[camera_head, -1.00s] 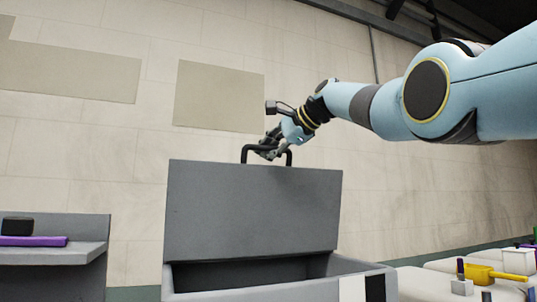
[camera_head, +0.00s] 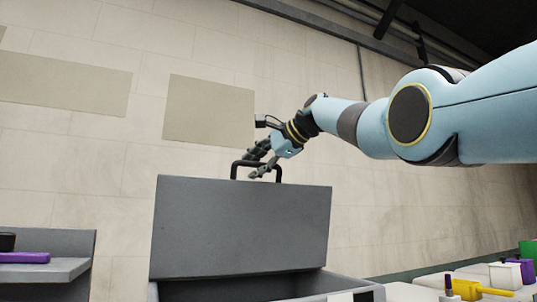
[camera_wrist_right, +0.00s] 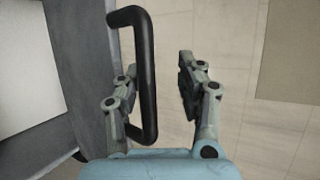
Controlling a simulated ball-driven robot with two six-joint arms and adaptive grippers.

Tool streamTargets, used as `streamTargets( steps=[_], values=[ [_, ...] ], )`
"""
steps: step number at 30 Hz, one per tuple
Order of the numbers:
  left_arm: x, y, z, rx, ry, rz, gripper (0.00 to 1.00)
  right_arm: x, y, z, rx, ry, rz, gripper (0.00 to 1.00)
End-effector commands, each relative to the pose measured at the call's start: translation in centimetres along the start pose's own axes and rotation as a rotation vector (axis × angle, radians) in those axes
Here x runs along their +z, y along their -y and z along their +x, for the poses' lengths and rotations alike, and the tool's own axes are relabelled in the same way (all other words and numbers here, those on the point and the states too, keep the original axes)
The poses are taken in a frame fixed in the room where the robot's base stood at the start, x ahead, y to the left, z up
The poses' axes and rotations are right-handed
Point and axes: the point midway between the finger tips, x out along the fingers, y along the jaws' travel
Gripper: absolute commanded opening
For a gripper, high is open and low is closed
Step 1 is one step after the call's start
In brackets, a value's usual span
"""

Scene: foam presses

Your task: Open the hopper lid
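The grey hopper lid (camera_head: 240,228) stands raised, nearly upright, at the back of the grey hopper (camera_head: 318,284), whose dark opening shows below it. A black handle (camera_head: 234,171) sticks up from the lid's top edge. My right gripper (camera_head: 259,162) is at this handle with its fingers spread. In the right wrist view, the handle (camera_wrist_right: 149,75) has its long bar between the two open fingers (camera_wrist_right: 158,90). One finger appears inside the handle loop, and a gap shows between the bar and the other finger. My left gripper is not in view.
A grey bench (camera_head: 60,270) at the lower left bears a purple item (camera_head: 25,257) and a dark block. At the lower right, a light table holds a yellow item (camera_head: 467,289), a white box (camera_head: 504,275) and other items. A tiled wall stands behind.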

Motion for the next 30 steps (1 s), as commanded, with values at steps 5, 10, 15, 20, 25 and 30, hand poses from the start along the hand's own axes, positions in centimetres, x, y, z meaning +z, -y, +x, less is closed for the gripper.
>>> streamTargets(
  steps=[5,10,15,20,25,30],
  values=[
    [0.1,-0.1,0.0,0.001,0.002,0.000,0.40,-0.1,0.0,-1.2,-0.003,0.000,-0.003,0.38],
    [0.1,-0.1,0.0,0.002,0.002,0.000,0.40,-0.1,0.0,-3.7,-0.004,-0.003,-0.002,0.38],
    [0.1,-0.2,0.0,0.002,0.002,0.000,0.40,0.0,0.0,-7.1,-0.004,-0.003,-0.003,0.38],
    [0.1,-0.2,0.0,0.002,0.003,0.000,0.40,0.1,0.0,-10.0,-0.002,-0.003,-0.003,0.38],
    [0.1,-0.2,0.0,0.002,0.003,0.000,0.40,0.3,0.1,-11.5,-0.002,0.000,-0.002,0.38],
    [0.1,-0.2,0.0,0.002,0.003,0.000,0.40,0.3,0.1,-11.8,-0.001,0.000,-0.002,0.38]
  ],
)
